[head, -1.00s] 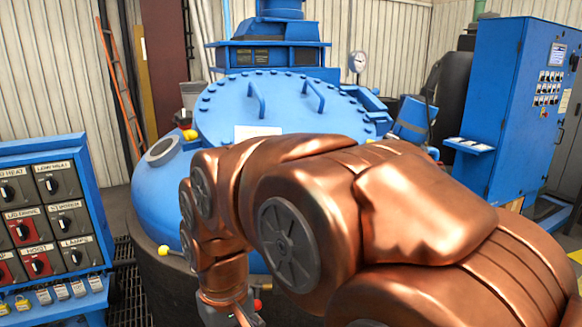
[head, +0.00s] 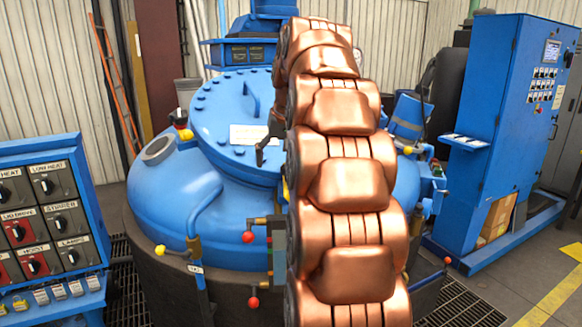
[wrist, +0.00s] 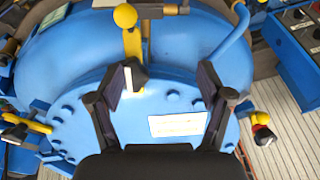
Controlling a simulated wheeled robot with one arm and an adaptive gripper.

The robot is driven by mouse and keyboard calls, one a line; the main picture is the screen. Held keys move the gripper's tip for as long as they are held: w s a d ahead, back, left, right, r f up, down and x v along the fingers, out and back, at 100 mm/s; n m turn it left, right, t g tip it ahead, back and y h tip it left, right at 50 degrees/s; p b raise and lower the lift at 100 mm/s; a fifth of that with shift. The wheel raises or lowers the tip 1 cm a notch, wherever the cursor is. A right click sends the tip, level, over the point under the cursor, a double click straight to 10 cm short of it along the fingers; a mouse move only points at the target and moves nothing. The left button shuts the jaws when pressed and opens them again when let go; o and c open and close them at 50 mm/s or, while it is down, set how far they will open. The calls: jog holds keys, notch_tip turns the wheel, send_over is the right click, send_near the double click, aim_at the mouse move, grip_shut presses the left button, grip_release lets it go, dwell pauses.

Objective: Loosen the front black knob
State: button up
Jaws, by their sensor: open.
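The front black knob (wrist: 137,75) shows in the wrist view on a yellow clamp (wrist: 132,42) with a yellow ball end, at the edge of the blue lid. My gripper (wrist: 168,78) is open above the lid. Its left finger is close beside the knob and partly overlaps it in the picture; I cannot tell whether they touch. The right finger is well apart, with lid between. In the head view my arm hides most of the front clamp. Only a dark finger (head: 263,150) of the gripper shows there, left of the arm.
The round blue lid (head: 215,112) carries a white label and a handle. Other clamps stand at its left (head: 186,134) and right edges. Pipes and red-ended valve levers (head: 248,237) stick out at the front. Control panels stand left (head: 100,215) and right (head: 492,110).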

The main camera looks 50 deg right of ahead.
jog(key=d+r, duration=0.2)
jog(key=d, duration=0.4)
jog(key=shift+m+t+h, duration=0.3)
jog(key=shift+m+h, duration=0.1)
jog(key=shift+a+p+x, duration=0.1)
jog(key=shift+p+x, duration=0.45)
jog(key=shift+x, duration=1.2)
jog(key=shift+a+p+x, duration=0.15)
jog(key=shift+p+x, duration=0.35)
jog(key=shift+x, duration=1.3)
jog(key=shift+s+f, duration=0.1)
jog(key=shift+s, duration=0.05)
jog(key=shift+c, duration=0.5)
jog(key=c, duration=1.1)
jog(key=shift+o, duration=0.2)
